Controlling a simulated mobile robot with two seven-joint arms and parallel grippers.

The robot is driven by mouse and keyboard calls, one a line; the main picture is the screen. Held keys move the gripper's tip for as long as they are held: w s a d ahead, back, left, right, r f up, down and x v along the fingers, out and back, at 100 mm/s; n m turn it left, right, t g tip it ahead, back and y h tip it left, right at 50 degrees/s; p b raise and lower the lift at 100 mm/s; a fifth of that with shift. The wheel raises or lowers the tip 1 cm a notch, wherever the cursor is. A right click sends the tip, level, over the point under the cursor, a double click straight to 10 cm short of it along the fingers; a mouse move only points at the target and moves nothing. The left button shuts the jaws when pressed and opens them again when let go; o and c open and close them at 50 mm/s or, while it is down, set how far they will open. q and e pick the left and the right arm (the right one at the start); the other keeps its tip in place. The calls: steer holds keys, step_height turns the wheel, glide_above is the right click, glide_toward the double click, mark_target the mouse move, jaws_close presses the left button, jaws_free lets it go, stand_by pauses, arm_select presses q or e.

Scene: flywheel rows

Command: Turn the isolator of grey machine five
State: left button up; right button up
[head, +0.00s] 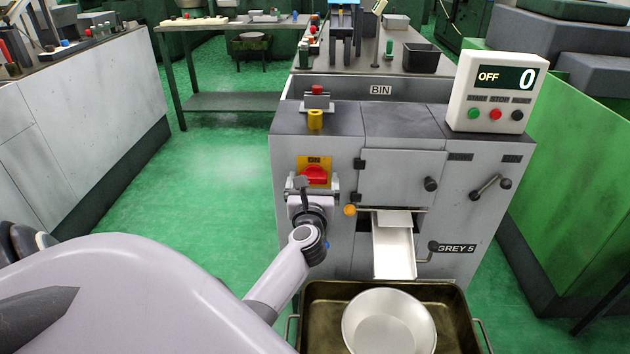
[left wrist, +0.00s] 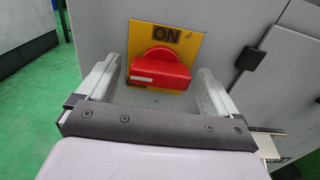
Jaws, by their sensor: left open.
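The grey machine (head: 400,140) bears the label GREY 5. Its isolator is a red handle (head: 315,175) on a yellow plate (head: 303,160) marked ON, on the upper left of the front face. In the left wrist view the red handle (left wrist: 160,72) lies level, below the word ON on the plate (left wrist: 187,45). My left gripper (head: 313,187) is open just in front of and below the handle. In the left wrist view its two fingers (left wrist: 158,85) stand on either side of the handle, with gaps showing. Whether the fingertips reach past the handle is unclear. My right gripper is out of view.
A display box (head: 505,90) on the machine reads OFF and 0. Below the white chute (head: 394,250) a tray (head: 455,325) holds a white bowl (head: 389,322). Green floor (head: 215,190) is free at left.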

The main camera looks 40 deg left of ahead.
arm_select(q)
steer(key=c, duration=1)
steer(key=shift+c, duration=0.2)
